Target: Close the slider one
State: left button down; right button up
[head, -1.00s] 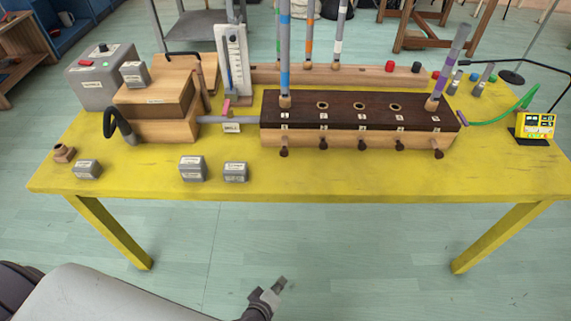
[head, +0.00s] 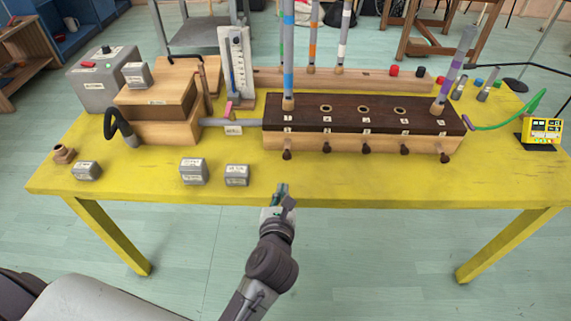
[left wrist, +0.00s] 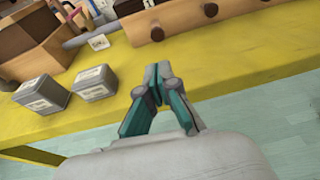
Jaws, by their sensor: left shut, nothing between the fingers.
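A long wooden chest (head: 360,142) with a dark top stands on the yellow table and has a row of several dark round slider knobs along its front. The leftmost knob (head: 287,155), below the first numbered label, is slider one; it shows in the left wrist view as a brown knob (left wrist: 157,34). My left gripper (head: 284,188) is shut and empty at the table's front edge, in front of and below that knob, apart from it. Its teal-sided fingers (left wrist: 156,88) also show in the left wrist view. My right gripper is out of view.
Small grey labelled blocks (head: 193,171) stand on the table left of my gripper. A wooden bellows box (head: 155,95) and a grey box (head: 105,80) stand further left. Striped tubes (head: 289,55) rise from the chest. The table front (head: 400,185) right of my gripper is clear.

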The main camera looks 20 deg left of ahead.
aim_at(286, 159)
pick_arm(q)
jog(key=x, duration=0.6)
jog(key=r+x, duration=0.1)
jog(key=x, duration=0.2)
jog(key=shift+w+a+f, duration=0.1)
jog(key=shift+w, duration=0.25)
jog(key=shift+w+a, duration=0.1)
jog(key=shift+w, duration=0.3)
